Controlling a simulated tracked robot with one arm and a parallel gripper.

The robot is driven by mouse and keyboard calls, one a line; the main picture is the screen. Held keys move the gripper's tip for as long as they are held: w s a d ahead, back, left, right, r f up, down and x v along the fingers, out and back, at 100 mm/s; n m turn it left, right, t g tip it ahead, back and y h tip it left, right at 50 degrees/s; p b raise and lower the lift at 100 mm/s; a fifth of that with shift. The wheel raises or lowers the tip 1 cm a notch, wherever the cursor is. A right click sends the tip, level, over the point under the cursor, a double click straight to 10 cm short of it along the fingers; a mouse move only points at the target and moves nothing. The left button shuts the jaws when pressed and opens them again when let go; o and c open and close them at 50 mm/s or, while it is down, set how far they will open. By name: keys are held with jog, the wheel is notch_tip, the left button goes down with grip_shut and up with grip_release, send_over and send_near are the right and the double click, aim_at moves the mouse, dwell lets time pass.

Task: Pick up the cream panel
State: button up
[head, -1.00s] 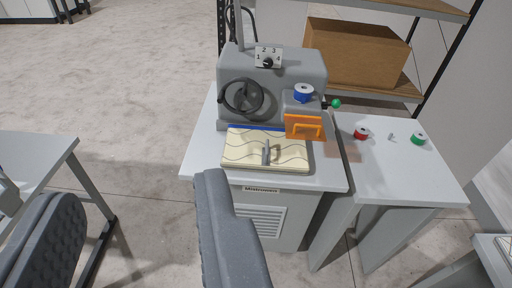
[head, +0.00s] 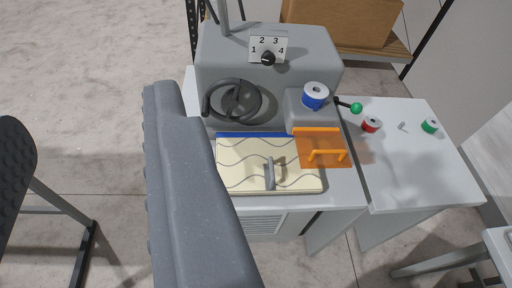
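The cream panel (head: 240,165) lies flat on the grey machine's worktop, in the middle of the head view. It is a rectangle with wavy grey lines and a grey upright handle (head: 270,173) on top. A blue strip (head: 250,134) runs along its far edge. My gripper (head: 88,108) is open and empty. Its right finger is large in the foreground, left of the panel, and hides part of the worktop. Neither finger appears to touch the panel.
An orange plate (head: 312,145) with a handle is close to the panel's right end. The grey machine (head: 300,60) with a handwheel (head: 235,100), a dial and a blue spool (head: 315,95) stands behind it. A side table (head: 415,170) at right holds red and green spools.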

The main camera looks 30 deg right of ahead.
jog(key=shift+w+d, duration=0.2)
jog(key=shift+w, duration=0.1)
jog(key=shift+r, duration=0.1)
